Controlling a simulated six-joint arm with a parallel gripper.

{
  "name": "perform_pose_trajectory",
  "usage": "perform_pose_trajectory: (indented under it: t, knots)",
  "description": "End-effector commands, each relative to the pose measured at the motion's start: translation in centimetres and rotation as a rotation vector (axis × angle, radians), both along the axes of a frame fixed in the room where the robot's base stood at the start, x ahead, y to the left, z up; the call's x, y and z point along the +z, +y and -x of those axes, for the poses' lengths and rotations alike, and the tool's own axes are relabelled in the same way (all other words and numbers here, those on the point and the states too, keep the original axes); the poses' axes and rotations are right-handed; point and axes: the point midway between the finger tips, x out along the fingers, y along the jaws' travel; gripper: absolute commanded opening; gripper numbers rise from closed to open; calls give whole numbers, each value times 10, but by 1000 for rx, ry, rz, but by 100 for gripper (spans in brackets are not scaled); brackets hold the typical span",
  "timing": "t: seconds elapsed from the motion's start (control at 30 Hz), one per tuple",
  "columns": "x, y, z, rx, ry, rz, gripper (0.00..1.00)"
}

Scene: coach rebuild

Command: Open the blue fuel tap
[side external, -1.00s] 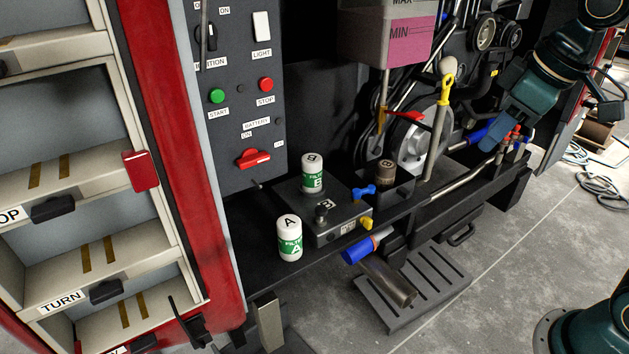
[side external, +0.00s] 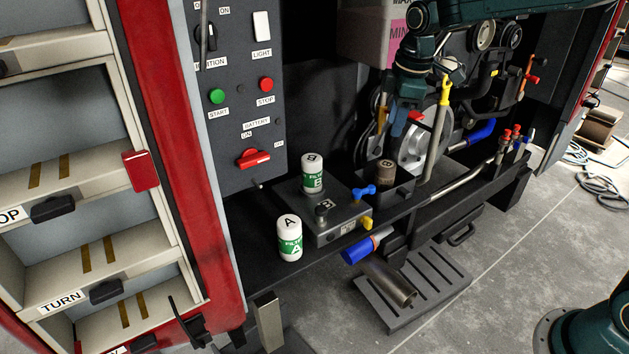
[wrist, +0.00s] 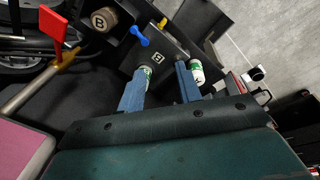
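The blue fuel tap (side external: 364,191) sits on the dark filter block (side external: 340,222), beside the yellow tap (side external: 366,223). In the wrist view the blue tap (wrist: 138,36) shows beyond my fingertips, toward the top of the picture. My gripper (side external: 399,125) hangs above and behind the block in the side view, pointing down, clear of the tap. In the wrist view my gripper's two blue fingers (wrist: 162,70) are apart with nothing held between them. The left finger partly hides filter B.
White-green filter B (side external: 312,174) stands on the block and filter A (side external: 289,238) on the shelf. A brown B cap (side external: 385,172) is behind the tap. A yellow-handled rod (side external: 441,110) and a red-ended part (wrist: 42,35) stand nearby. The tank (side external: 365,35) is partly hidden by my arm.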

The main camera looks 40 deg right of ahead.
Motion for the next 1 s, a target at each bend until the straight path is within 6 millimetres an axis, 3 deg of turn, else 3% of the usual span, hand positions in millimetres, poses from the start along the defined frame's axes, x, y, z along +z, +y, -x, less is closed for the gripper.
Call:
perform_pose_trajectory:
  t: [0.2,0.5,0.8,1.0]
  knots:
    - [-44,-7,-40,128,52,18,35]
    - [-112,-16,-83,310,115,30,35]
    - [-169,-22,-106,451,161,33,35]
    - [-182,-24,-110,483,170,32,35]
